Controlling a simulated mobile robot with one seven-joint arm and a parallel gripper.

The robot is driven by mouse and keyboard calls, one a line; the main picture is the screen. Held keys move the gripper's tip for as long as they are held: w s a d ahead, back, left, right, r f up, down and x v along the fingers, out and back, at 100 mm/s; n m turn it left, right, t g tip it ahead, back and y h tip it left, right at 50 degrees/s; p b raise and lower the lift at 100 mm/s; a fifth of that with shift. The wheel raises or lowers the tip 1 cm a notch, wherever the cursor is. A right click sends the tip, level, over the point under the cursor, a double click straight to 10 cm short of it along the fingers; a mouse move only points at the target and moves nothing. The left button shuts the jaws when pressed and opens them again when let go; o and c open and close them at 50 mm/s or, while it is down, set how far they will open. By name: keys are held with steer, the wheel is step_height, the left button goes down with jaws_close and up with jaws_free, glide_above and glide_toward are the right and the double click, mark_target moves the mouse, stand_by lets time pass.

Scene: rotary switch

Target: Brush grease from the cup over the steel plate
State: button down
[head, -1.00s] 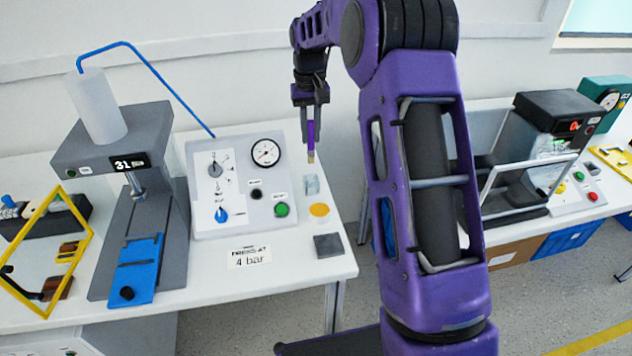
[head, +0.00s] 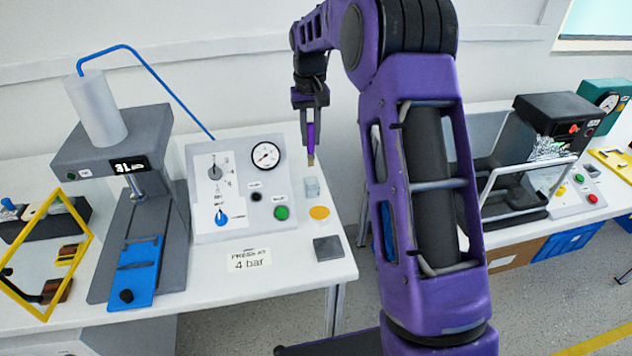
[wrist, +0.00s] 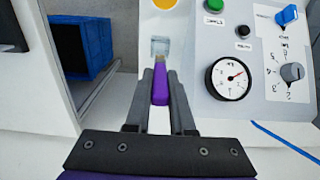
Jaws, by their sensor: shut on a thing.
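My gripper (head: 310,128) is shut on a purple-handled brush (head: 311,146). The brush hangs upright with its light tip down, above and apart from a clear, glass-like block or holder (head: 311,187). In the wrist view the brush (wrist: 160,86) is between the fingers, with its tip in line with the clear piece (wrist: 160,48). A round orange-yellow piece (head: 319,212), probably the grease cup, sits just in front of the clear one. The dark grey square steel plate (head: 328,248) lies flat near the table's front right corner.
A grey control panel (head: 240,188) with a gauge, knobs and a green button stands left of the cup. Further left is a grey press (head: 155,200) with a blue slide. A label reading 4 bar (head: 249,261) lies in front of the panel.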

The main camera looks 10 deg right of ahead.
steer(key=shift+s, duration=0.1)
steer(key=s+p, duration=0.1)
steer(key=s, duration=0.9)
step_height(320, 180, down, 6)
steer(key=b, duration=0.4)
steer(key=shift+f, duration=0.15)
steer(key=shift+f+b, duration=0.4)
steer(key=shift+f, duration=0.15)
stand_by(1.7)
step_height(320, 180, up, 7)
steer(key=p, duration=0.5)
steer(key=shift+p, duration=0.3)
steer(key=shift+w, duration=0.1)
stand_by(0.5)
